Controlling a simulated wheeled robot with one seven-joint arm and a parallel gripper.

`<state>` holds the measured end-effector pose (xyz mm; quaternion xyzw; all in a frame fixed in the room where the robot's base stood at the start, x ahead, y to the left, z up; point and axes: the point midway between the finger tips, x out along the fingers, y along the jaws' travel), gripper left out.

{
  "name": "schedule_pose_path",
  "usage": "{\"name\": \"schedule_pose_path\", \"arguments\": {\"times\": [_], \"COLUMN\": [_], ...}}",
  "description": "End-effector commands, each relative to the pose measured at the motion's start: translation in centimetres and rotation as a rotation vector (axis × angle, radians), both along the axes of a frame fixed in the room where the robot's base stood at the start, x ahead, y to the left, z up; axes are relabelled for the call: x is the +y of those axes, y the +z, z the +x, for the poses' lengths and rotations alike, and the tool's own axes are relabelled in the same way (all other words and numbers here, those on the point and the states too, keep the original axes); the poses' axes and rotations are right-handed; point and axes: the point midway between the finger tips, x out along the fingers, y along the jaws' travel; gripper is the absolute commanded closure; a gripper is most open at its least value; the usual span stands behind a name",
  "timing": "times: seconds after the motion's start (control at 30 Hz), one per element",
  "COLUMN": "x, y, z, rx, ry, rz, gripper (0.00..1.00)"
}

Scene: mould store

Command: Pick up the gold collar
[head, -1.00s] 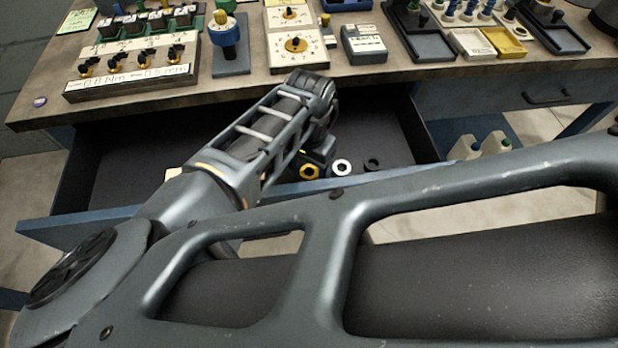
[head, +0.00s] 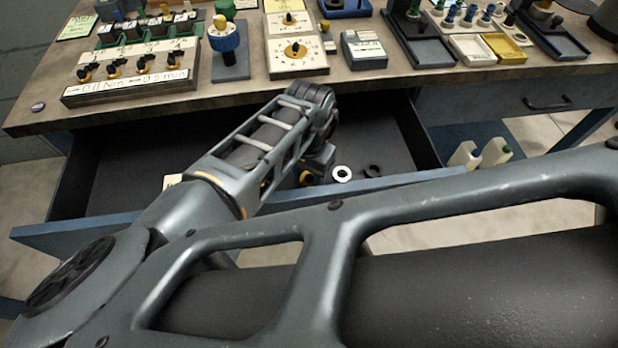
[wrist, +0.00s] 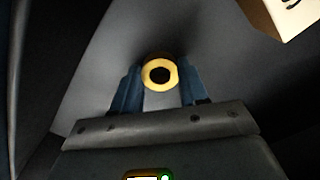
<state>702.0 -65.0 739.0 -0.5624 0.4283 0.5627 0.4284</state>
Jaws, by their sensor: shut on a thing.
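The gold collar (wrist: 159,73) is a yellow ring with a dark hole, held between the two blue fingers of my gripper (wrist: 160,88) in the wrist view. The jaws are shut on it from both sides. In the head view a small part of the gold collar (head: 306,178) shows beside my wrist, inside the open drawer (head: 225,150). My arm hides most of it and the fingers there. I cannot tell how far it is from the drawer floor.
A white ring (head: 342,173) and a black ring (head: 373,171) lie to the right in the drawer. A pale labelled block (head: 173,181) is at its left front. The workbench (head: 345,87) above carries gauges, trays and knobs. The drawer's middle floor looks free.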

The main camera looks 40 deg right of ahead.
Motion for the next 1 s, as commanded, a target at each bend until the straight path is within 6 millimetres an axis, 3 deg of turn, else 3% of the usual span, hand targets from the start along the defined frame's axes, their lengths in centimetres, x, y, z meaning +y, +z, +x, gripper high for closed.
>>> {"name": "schedule_pose_path", "arguments": {"times": [0.47, 0.8, 1.0], "x": [0.0, 0.0, -3.5], "y": [0.8, 4.9, 7.4], "z": [0.0, 0.0, -2.5], "rx": [0.000, 0.000, 0.003], "ry": [0.000, 0.000, -0.005], "rz": [0.000, -0.002, -0.004], "gripper": [0.91, 0.91, 0.91]}}
